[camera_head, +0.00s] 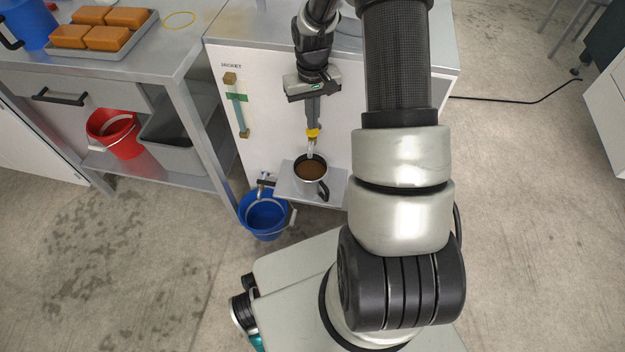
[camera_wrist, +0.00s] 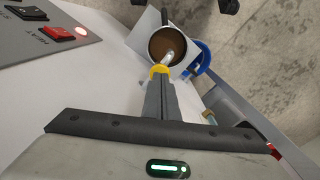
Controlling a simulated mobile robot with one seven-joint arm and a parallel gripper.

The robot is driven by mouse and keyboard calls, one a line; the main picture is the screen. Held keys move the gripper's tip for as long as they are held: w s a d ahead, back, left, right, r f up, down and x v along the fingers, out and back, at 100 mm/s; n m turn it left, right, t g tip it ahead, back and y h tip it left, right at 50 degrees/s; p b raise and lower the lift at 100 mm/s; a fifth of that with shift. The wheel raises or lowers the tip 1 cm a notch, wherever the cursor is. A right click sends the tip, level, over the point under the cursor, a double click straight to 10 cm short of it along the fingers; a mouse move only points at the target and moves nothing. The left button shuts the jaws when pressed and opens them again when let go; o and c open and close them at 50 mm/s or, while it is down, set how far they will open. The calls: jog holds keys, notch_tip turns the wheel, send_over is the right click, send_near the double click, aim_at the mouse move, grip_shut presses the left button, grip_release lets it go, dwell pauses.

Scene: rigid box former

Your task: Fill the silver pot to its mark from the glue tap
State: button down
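The silver pot (camera_head: 325,183) stands upright on a small metal shelf (camera_head: 287,186) under the glue tap, its dark handle toward the lower right. It holds brown glue (camera_head: 310,170); I cannot make out the mark inside. In the wrist view the pot's round opening with brown glue (camera_wrist: 158,45) lies just past my fingertips. The yellow tap handle (camera_head: 313,133) is at the tips of my gripper (camera_head: 312,124), whose fingers are close together on it. The pale spout (camera_head: 310,149) points down into the pot; I cannot tell whether glue is running.
A blue bucket (camera_head: 264,222) stands below and left of the shelf, under another small outlet. The white machine front (camera_head: 262,110) carries a sight tube (camera_head: 237,105). A bench (camera_head: 150,60) with a tray of orange blocks (camera_head: 107,38) is left.

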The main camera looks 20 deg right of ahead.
jog(key=shift+r+p, duration=2.2)
jog(key=shift+r, duration=0.8)
jog(key=s+a+r+t+h, duration=0.15)
jog(key=s+r, duration=0.25)
jog(key=r, duration=0.7)
jog(key=s+a+r+t+y, duration=0.1)
jog(key=s+a+r, duration=0.2)
jog(key=r, duration=0.7)
jog(key=s+a+r+t, duration=0.2)
jog(key=s+a+r, duration=0.15)
jog(key=s, duration=0.45)
jog(key=s+a+r+t, duration=0.1)
jog(key=s+a+r, duration=0.1)
jog(key=s+r, duration=0.4)
notch_tip(320, 180, up, 20)
jog(key=s+p, duration=0.1)
jog(key=p, duration=2)
jog(key=shift+r+n, duration=0.25)
jog(key=shift+n, duration=0.15)
